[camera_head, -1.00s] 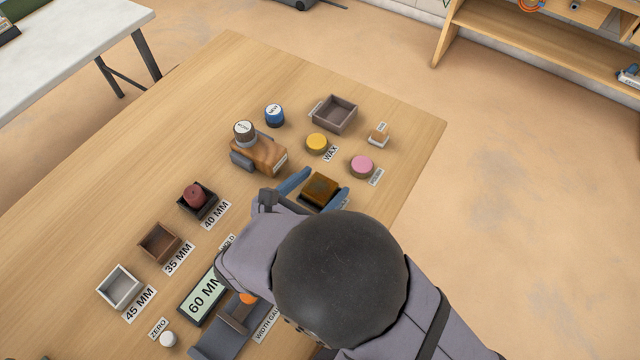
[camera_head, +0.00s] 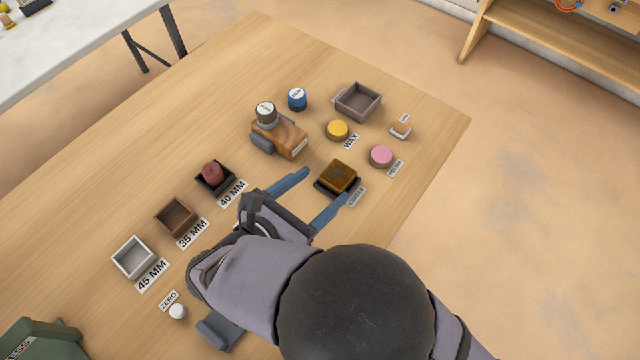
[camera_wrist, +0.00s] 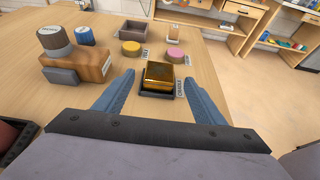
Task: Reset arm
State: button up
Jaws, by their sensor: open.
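My gripper (camera_head: 308,198) is open and empty above the wooden table (camera_head: 90,190). Its two blue fingers are spread and point toward a brown-gold block (camera_head: 338,176) on a dark tray labelled CRADLE. In the wrist view the block (camera_wrist: 158,74) shows between the fingers (camera_wrist: 155,100), beyond their tips. It stands apart from them. My arm hides part of the table's near side.
Trays marked 45 MM (camera_head: 133,258), 35 MM (camera_head: 176,217) and 40 MM stand left; the last holds a dark red piece (camera_head: 212,174). A wooden block (camera_head: 283,139), yellow disc (camera_head: 337,130), pink disc (camera_head: 382,156) and grey tray (camera_head: 357,102) stand behind. Bare table lies far left.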

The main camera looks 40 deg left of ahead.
jog(key=w+d+m+g+h+p, duration=0.1)
jog(key=w+d+m, duration=0.1)
jog(key=d, duration=0.1)
jog(key=w+d+r+m+g+h+p, duration=0.1)
jog(key=w+d+m+h, duration=0.1)
jog(key=w+d, duration=0.1)
jog(key=w+d+m+g+h+p, duration=0.1)
jog(key=w+d+m, duration=0.1)
jog(key=d, duration=0.2)
jog(key=shift+w+d+r+m+h, duration=0.25)
jog(key=shift+w+d+m+h, duration=0.05)
jog(key=shift+d+h, duration=0.1)
jog(key=d+r+m+g+y+p, duration=0.1)
jog(key=d+r+m+g+p, duration=0.1)
jog(key=d+m, duration=0.6)
jog(key=d+r+m+g+y+p, duration=0.2)
jog(key=d+m+g+p, duration=0.3)
jog(key=d+m, duration=0.4)
jog(key=s+d+r+m+g+y+p, duration=0.1)
jog(key=d+r+m+g+p, duration=0.2)
jog(key=d+m, duration=0.6)
jog(key=m, duration=0.3)
jog(key=shift+d+g+y+p, duration=0.15)
jog(key=shift+g+y+p, duration=0.15)
jog(key=shift+y, duration=0.1)
